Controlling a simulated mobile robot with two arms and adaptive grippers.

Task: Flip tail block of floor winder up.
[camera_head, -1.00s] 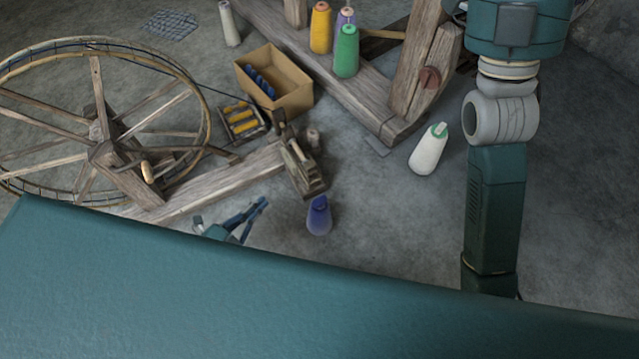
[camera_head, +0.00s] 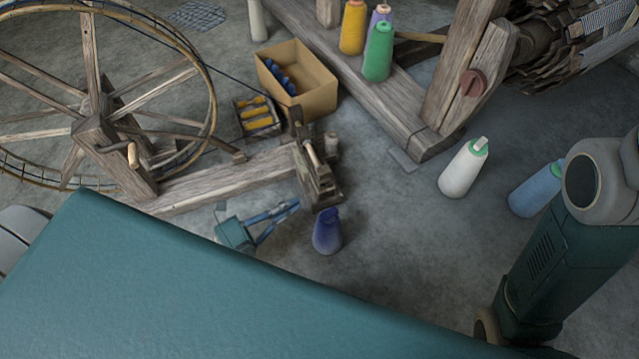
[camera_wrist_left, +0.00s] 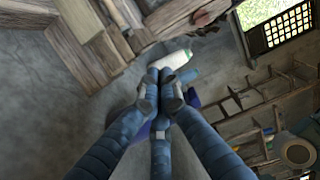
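The floor winder has a big spoked wheel (camera_head: 90,110) at the left and a wooden base beam (camera_head: 220,182) running right. At the beam's right end is its tail block (camera_head: 318,185), a dark wooden piece with a slanted top; its exact tilt is hard to tell. My left gripper (camera_head: 295,205) is low, just in front of and left of the tail block, apart from it as far as I can tell. Its blue fingers converge with their tips together in the left wrist view (camera_wrist_left: 160,90), and nothing shows between them. My right gripper is out of view.
A dark blue cone (camera_head: 327,232) stands close by the tail block and my left fingertips. A cardboard box (camera_head: 300,85) and a bobbin tray (camera_head: 256,117) lie behind the beam.

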